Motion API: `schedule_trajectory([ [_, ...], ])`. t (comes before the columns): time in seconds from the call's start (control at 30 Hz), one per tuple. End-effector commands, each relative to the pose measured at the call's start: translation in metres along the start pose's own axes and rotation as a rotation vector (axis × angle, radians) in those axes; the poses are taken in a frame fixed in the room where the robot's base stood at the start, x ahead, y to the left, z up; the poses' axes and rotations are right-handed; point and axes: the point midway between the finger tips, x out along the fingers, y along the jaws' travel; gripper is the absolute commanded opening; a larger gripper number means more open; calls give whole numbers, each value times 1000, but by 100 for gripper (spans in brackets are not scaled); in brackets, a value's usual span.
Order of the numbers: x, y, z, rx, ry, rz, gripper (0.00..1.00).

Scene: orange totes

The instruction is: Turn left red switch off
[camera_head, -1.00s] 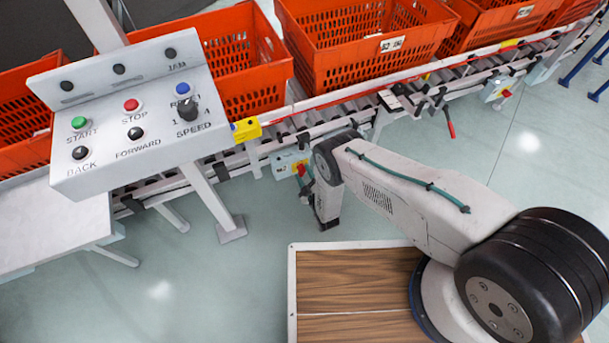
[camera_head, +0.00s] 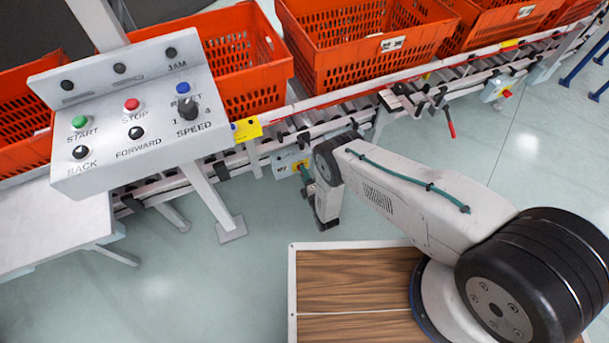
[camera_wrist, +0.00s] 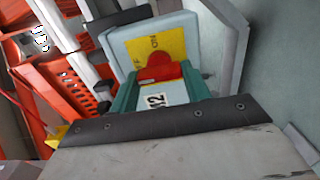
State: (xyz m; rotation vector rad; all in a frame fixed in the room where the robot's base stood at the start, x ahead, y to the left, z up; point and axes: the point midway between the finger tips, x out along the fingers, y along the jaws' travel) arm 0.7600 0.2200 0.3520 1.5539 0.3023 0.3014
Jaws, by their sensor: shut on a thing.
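The left red switch (camera_wrist: 160,69) sits on a yellow plate (camera_wrist: 168,42) with ON lettering, on a pale grey box (camera_wrist: 122,37) in the wrist view. My gripper (camera_wrist: 160,80) is shut on it, with a green finger on each side of the red knob. In the head view the left switch box (camera_head: 286,161) is on the conveyor's near side, and my gripper (camera_head: 305,174) is at its front. The red knob is hidden there. The second switch box (camera_head: 495,89), with its red switch (camera_head: 506,93), is farther right.
A control panel (camera_head: 150,155) with several buttons stands at left. Orange totes (camera_head: 365,60) line the conveyor (camera_head: 345,113). A red-handled lever (camera_head: 450,122) hangs from the conveyor's near side. The floor (camera_head: 400,150) between my arm and the conveyor is clear.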

Motion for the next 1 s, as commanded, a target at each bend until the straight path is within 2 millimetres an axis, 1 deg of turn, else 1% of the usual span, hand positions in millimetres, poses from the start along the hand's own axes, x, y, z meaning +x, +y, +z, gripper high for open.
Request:
schedule_trajectory([
  [0.5, -1, -1, 0, -21, 1, -2, 24],
  [0.53, -1, -1, 0, -21, 1, -2, 50],
  [0.57, -1, -1, 0, -21, 1, -2, 58],
  [0.6, -1, -1, 0, -21, 1, -2, 69],
  [0.87, 0, 0, 0, -20, 1, -1, 69],
  [1.0, -10, -1, 0, -20, 1, -2, 69],
])
